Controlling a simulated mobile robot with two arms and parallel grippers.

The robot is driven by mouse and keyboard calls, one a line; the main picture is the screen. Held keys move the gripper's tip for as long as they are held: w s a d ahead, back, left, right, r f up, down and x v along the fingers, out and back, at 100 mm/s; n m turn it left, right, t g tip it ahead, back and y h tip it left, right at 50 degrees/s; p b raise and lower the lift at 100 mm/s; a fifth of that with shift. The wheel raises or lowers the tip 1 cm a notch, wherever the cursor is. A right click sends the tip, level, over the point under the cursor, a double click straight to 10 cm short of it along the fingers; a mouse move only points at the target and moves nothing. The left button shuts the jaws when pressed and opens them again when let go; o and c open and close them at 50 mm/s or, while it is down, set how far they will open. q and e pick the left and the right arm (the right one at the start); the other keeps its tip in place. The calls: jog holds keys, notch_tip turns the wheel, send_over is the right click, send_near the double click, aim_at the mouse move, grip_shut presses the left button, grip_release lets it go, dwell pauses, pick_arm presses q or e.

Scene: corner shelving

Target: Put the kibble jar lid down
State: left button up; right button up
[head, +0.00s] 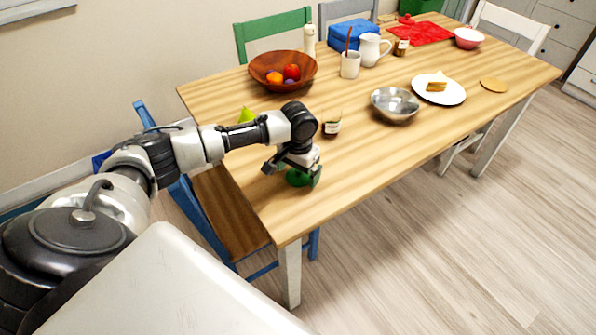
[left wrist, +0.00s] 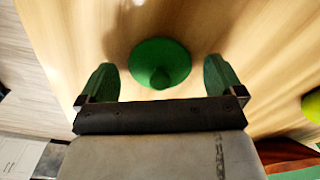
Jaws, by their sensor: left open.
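The green round lid (head: 298,179) with a knob appears to rest on the wooden table (head: 350,170) near its front left corner. It also shows in the left wrist view (left wrist: 160,62), knob towards the camera. My left gripper (head: 295,168) is over the lid in the head view and hides part of it. In the left wrist view my left gripper (left wrist: 161,82) is open, its green fingertips apart on either side of the lid, with a gap at each side. My right gripper is in neither view.
A small jar (head: 331,125) and a green pear (head: 246,115) stand beyond the gripper. A metal bowl (head: 394,104), a white plate (head: 455,94) and a wooden fruit bowl (head: 266,66) are farther back. The tabletop right of the lid is clear.

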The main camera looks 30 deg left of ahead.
pick_arm(q)
notch_tip(320, 180, up, 12)
jog(key=shift+p, duration=0.3)
jog(key=shift+f, duration=0.15)
dwell(0.4)
